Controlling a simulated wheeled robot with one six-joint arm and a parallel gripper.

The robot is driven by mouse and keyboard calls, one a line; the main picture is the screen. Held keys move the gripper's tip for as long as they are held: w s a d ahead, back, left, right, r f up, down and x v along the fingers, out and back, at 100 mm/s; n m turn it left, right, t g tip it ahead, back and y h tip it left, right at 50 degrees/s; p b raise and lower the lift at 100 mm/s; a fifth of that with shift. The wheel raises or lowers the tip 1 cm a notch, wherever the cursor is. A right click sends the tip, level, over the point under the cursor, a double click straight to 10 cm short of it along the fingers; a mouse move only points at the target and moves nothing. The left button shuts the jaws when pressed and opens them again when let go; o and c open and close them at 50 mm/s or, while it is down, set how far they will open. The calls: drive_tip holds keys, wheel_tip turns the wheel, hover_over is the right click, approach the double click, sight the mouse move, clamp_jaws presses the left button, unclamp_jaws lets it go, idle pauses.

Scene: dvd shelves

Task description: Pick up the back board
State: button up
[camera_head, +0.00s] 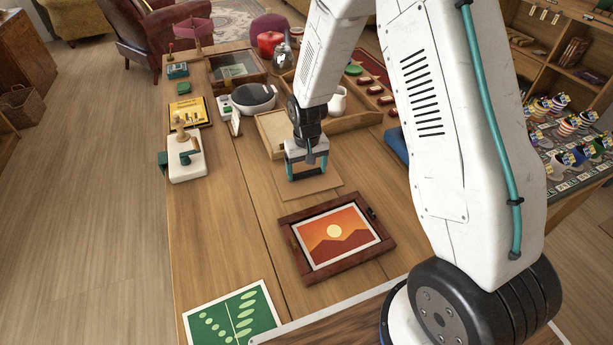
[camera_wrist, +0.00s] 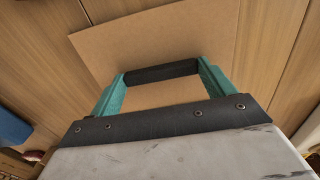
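The back board is a plain, thin brown board (camera_head: 312,186) lying on the wooden table, just behind the picture frame. My gripper (camera_head: 307,172) points down over the back part of it. In the wrist view the board (camera_wrist: 150,38) extends beyond the gripper tips (camera_wrist: 162,72) and also shows through the opening between the teal sides. A dark bar spans between these teal sides at the tip. I cannot tell whether the gripper touches the board or whether its jaws are closed. The dark red-brown frame (camera_head: 290,222) holds an orange sunset picture (camera_head: 335,236), face up.
A wooden tray (camera_head: 352,122) with a white jug (camera_head: 338,100) stands behind the board. A green leaf print (camera_head: 232,320) lies at the front left. The table's middle left is clear.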

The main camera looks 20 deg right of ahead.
drive_tip(key=shift+c, duration=1)
drive_tip(key=shift+r, duration=0.15)
